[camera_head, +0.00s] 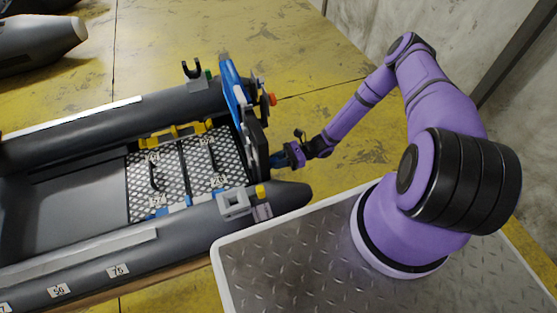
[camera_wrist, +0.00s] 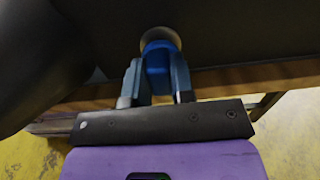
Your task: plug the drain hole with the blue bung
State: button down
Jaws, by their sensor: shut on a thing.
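The blue bung (camera_wrist: 158,62) is held between the fingers of my gripper (camera_wrist: 157,72) in the wrist view. Its far end meets a pale round ring, the drain hole (camera_wrist: 158,36), in the dark transom (camera_wrist: 225,35). I cannot tell how deep the bung sits in the hole. In the head view my gripper (camera_head: 284,157) is at the outer face of the boat's transom (camera_head: 256,140), low down. The bung and the hole are not clear there. The grey inflatable boat (camera_head: 90,250) lies to the left of my arm.
A blue board (camera_head: 234,90) stands along the transom top, with an orange knob (camera_head: 270,99) beside it. The near tube's end (camera_head: 290,194) lies close below my gripper. A wooden support (camera_wrist: 225,78) runs under the boat. Yellow floor (camera_head: 330,110) is open behind the arm.

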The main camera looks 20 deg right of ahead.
jog(key=shift+a, duration=0.75)
jog(key=c, duration=0.9)
grip_release()
jog(key=d, duration=1)
jog(key=shift+d, duration=0.4)
